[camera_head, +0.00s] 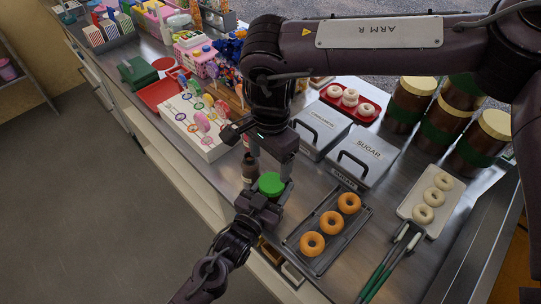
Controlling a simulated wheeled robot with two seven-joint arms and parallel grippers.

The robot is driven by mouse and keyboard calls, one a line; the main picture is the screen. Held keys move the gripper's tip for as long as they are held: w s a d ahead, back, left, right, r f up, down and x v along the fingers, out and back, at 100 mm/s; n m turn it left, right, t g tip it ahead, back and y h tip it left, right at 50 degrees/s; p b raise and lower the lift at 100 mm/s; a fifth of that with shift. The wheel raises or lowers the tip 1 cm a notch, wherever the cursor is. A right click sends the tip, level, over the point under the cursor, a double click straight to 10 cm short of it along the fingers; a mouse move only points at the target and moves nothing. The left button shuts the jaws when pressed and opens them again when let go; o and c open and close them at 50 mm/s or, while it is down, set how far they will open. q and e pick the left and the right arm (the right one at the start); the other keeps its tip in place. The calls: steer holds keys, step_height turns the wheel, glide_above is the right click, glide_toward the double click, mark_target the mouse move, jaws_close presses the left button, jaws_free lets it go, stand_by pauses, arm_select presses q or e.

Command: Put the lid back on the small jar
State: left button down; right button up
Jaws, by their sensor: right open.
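A round green lid (271,184) shows from above near the table's front edge. I cannot see the small jar's body clearly; whatever is below the lid is hidden by my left gripper. My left gripper (265,196) comes up from below, right beside and under the lid. I cannot tell whether its fingers are closed on anything. My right gripper (270,166) points down just above the lid, open, with its fingers to either side. I cannot tell whether its tips touch the lid.
A dark bottle (249,168) stands close left of the lid. A tray of orange doughnuts (346,228), tongs (392,262), a grey sugar box (362,157) and large brown jars (442,128) lie to the right. A white board with lollipops (188,133) is to the left.

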mark_target(270, 182)
steer(key=shift+w+d+r, duration=0.1)
steer(key=shift+w, duration=0.05)
steer(key=shift+f, duration=4.05)
steer(key=c, duration=1)
steer(key=m, duration=0.3)
